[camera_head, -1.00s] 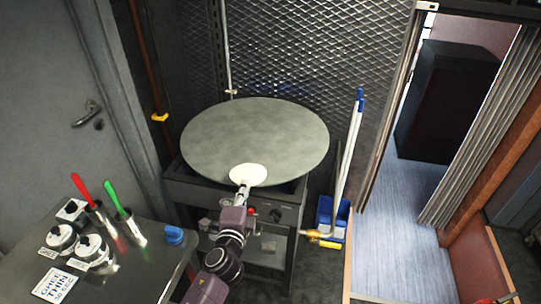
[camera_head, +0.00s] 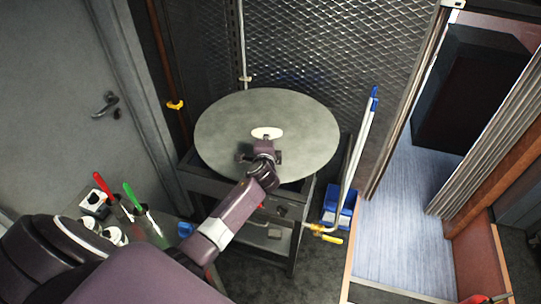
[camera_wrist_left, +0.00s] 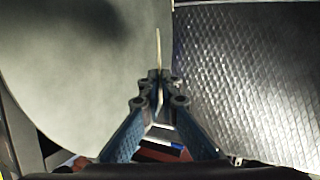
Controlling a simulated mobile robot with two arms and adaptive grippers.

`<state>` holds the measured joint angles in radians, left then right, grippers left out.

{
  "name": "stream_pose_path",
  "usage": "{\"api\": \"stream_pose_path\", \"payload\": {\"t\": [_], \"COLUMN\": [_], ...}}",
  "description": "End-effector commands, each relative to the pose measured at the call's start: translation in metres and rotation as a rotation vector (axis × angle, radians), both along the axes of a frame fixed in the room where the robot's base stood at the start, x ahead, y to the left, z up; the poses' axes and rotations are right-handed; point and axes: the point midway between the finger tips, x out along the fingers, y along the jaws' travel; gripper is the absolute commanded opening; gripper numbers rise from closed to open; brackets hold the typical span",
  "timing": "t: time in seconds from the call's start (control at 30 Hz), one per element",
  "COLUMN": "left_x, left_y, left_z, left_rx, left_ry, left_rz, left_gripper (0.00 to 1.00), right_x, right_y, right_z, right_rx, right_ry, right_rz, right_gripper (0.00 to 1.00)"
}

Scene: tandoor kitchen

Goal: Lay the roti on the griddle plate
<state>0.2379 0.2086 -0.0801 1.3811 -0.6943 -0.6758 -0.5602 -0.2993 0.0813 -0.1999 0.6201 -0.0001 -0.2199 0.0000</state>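The roti (camera_head: 267,133) is a pale, flat disc that shows in the head view over the middle of the round grey griddle plate (camera_head: 225,120). My left gripper (camera_head: 265,144) is above the plate, shut on the roti's near edge. In the left wrist view the fingers (camera_wrist_left: 159,84) close together on the roti (camera_wrist_left: 158,48), which is seen edge-on as a thin strip. The griddle plate (camera_wrist_left: 65,60) fills the left of that view. I cannot tell whether the roti touches the plate. My right gripper is not in view.
The plate sits on a dark metal stand (camera_head: 300,205) before a mesh wall (camera_head: 310,45). A blue bin (camera_head: 340,212) with long-handled tools stands to its right. A counter with red- and green-handled utensils (camera_head: 132,197) is at the left, partly behind my arm.

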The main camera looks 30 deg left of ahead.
Motion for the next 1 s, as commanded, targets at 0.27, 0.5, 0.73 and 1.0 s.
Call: {"api": "stream_pose_path", "payload": {"t": [0.27, 0.5, 0.73, 1.0], "left_x": [0.0, 0.0, 0.0, 0.0], "left_y": [0.0, 0.0, 0.0, 0.0], "left_z": [-0.038, -0.068, -0.089, -0.09], "left_rx": [0.001, 0.001, 0.0, 0.0], "left_ry": [0.0, 0.0, -0.001, -0.002], "left_rz": [0.0, -0.001, -0.001, -0.001], "left_gripper": [0.0, 0.0, 0.0, 0.0], "right_x": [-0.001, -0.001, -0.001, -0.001], "right_y": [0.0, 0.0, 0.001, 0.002], "right_z": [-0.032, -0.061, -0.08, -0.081], "right_rx": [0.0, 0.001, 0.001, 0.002], "right_ry": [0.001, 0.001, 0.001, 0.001], "right_rz": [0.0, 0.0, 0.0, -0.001], "right_gripper": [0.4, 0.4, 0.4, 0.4]}}
